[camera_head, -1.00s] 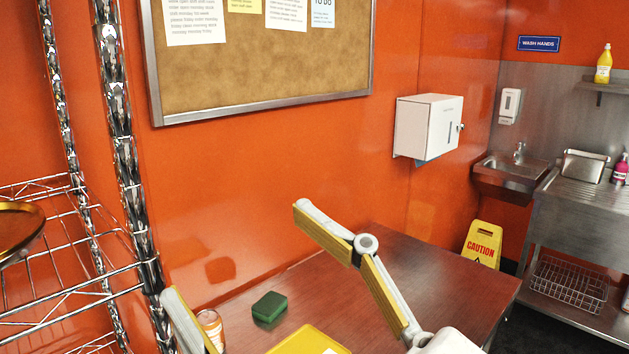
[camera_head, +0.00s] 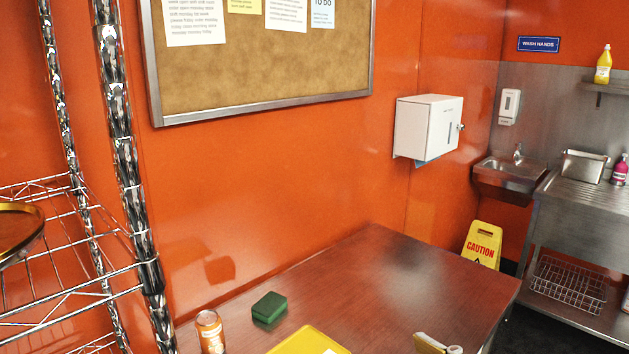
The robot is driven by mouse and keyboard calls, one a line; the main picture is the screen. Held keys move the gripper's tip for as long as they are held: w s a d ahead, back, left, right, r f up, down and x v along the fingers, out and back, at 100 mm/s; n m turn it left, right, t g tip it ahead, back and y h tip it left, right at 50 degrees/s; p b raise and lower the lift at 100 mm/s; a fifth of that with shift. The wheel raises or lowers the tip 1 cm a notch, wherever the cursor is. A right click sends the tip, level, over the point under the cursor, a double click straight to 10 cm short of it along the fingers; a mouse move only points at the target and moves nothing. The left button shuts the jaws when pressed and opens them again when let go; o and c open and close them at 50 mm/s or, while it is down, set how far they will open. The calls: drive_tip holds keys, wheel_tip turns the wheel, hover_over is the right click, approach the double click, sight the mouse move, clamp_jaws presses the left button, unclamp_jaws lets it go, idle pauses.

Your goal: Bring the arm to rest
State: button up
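Only a small piece of my gripper (camera_head: 436,344) shows, at the bottom edge right of centre, over the front of the table (camera_head: 400,275). It is a pale part with a yellowish pad. The rest of my gripper and arm is out of the frame, so its opening does not show. No held object is visible.
On the table are a green sponge-like block (camera_head: 269,308), an orange can (camera_head: 210,332) and a yellow tray (camera_head: 305,341) cut by the bottom edge. A wire rack (camera_head: 75,290) stands at left. The table's right half is largely clear. A caution sign (camera_head: 482,245) stands beyond it.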

drive_tip(key=s+d+f+m+g+h, duration=0.2)
drive_tip(key=s+d+f+g, duration=0.1)
drive_tip(key=f, duration=0.4)
drive_tip(key=s+d+f+m+g+h, duration=0.2)
drive_tip(key=s+d+f+g, duration=0.1)
drive_tip(key=d+f, duration=0.3)
drive_tip(key=shift+f+m+g, duration=0.4)
drive_tip(key=shift+g, duration=0.3)
